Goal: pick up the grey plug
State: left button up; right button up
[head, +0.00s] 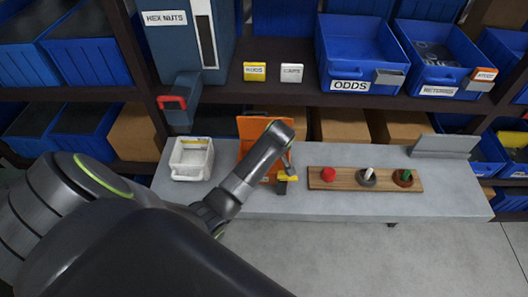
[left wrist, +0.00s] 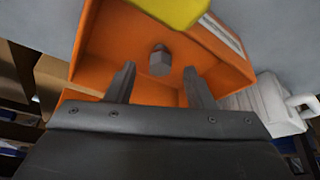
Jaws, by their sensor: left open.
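The grey plug (left wrist: 159,60) shows in the left wrist view as a small grey piece with a pointed top, inside the orange bin (left wrist: 105,35). My left gripper (left wrist: 157,72) is open, with its two fingers apart on either side of the plug in the picture and nothing held between them. I cannot tell how far the fingertips are from the plug. In the head view the orange bin (head: 250,128) stands on the grey bench, partly behind my left arm, and the plug is hidden there. My right gripper is not in view.
A yellow piece (head: 288,178) is close by my left gripper; yellow also shows at the wrist view's top (left wrist: 172,8). A white bin (head: 191,160) stands left, a wooden board (head: 345,180) with red, white and green pegs right. Shelves with blue bins rise behind.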

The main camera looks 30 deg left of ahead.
pick_arm(q)
jog(key=shift+w+a+f, duration=0.15)
jog(key=shift+a+f, duration=0.05)
jog(key=shift+f, duration=0.4)
grip_shut()
